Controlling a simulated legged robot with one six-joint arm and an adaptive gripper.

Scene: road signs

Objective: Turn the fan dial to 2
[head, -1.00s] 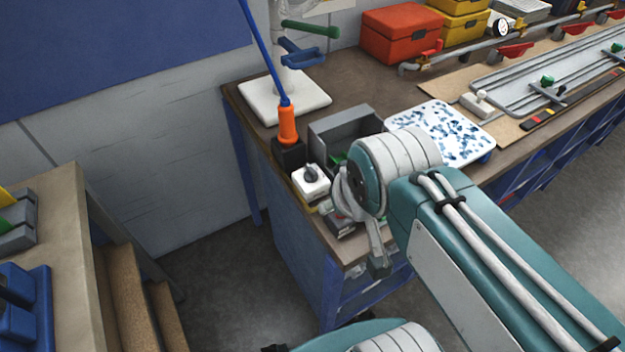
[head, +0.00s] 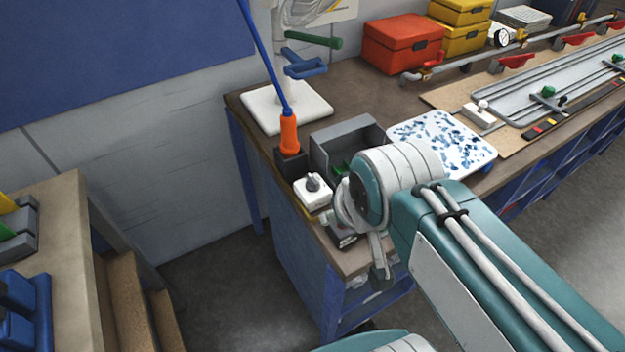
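A white box with a dark grey dial (head: 313,183) on top sits near the left end of the brown workbench. The dial's pointer setting is too small to read. A white fan (head: 312,10) stands behind it on a square white base (head: 262,108), its top cut off by the frame edge. My gripper (head: 362,240) is just right of the dial box in the picture, at the bench's front corner. It is partly hidden by my wrist, and one grey finger points down. I see no contact with the dial. Whether the fingers are open or shut is unclear.
An orange-handled tool (head: 289,135) with a blue shaft stands in a black holder behind the dial box. A grey bin (head: 345,135) and a blue-speckled white tray (head: 440,135) are beyond my wrist. Red (head: 402,45) and yellow boxes stand at the back.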

